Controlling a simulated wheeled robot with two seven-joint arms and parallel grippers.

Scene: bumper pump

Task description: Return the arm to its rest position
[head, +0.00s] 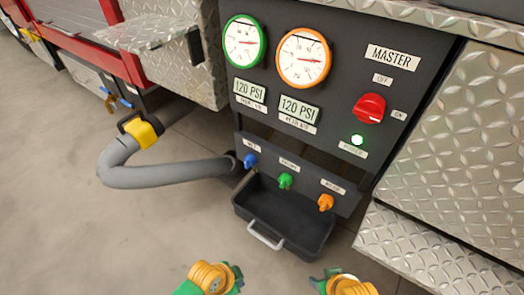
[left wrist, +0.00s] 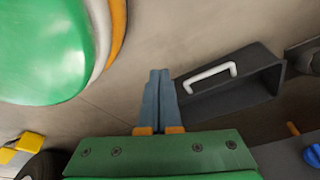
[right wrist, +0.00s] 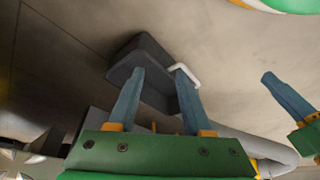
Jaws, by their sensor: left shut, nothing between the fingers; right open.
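My left gripper (head: 238,278) is at the bottom edge of the head view. In the left wrist view its fingers (left wrist: 159,75) are shut together with nothing between them. My right gripper (head: 325,279) is at the bottom edge, to the right of the left one. In the right wrist view its fingers (right wrist: 157,72) are apart and empty. Both grippers are in front of the pump panel (head: 340,60), apart from it. One left finger (right wrist: 288,97) also shows at the right of the right wrist view.
A dark tray (head: 240,204) with a pale handle (head: 265,236) sits below blue, green and orange valves. A grey hose (head: 170,175) with a yellow clamp curves at left. A diamond-plate step (head: 420,250) is at lower right. Two gauges, a red knob and a lit green lamp are above.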

